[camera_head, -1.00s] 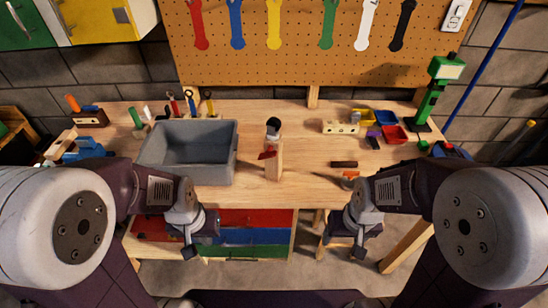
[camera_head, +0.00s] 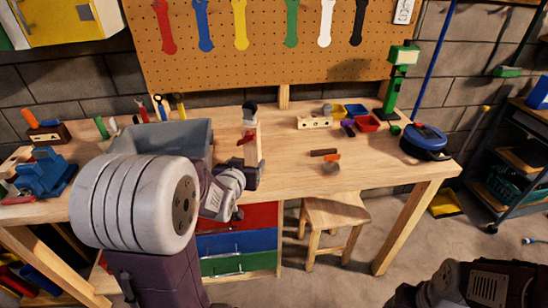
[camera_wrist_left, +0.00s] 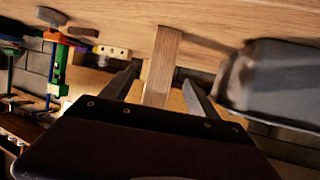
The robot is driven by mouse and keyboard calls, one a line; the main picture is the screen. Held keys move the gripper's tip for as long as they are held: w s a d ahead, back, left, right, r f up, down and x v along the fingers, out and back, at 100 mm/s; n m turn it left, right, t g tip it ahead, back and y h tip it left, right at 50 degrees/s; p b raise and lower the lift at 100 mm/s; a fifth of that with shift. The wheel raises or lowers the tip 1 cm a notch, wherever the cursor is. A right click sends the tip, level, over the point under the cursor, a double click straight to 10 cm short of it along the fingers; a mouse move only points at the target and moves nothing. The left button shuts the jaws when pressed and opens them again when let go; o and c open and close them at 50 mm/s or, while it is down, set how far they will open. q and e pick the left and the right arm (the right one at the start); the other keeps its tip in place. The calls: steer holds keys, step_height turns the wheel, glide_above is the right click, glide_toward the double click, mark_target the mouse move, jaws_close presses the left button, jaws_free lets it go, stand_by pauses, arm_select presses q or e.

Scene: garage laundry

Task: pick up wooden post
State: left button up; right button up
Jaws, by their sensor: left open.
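In the left wrist view the post (camera_wrist_left: 163,52) lies between the two open fingers of the left gripper (camera_wrist_left: 161,75), with a gap to the right finger. My right arm shows only at the lower right of the head view; its jaws are not clear.
The grey bin (camera_head: 192,132) stands just left of the post, partly behind my left arm. The workbench (camera_head: 290,165) is bare right of the post, before a dark bar (camera_head: 323,152) and small coloured bins (camera_head: 366,123). A stool (camera_head: 335,215) stands below.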

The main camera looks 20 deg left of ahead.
mark_target(251, 158)
arm_select(q)
steer(key=x, duration=0.9)
steer(key=shift+w+a+f, duration=0.15)
steer(key=shift+a+f, duration=0.05)
steer(key=shift+a, duration=0.05)
steer(key=shift+s+r, duration=0.1)
steer(key=shift+s, duration=0.1)
steer(key=c, duration=0.3)
jaws_close()
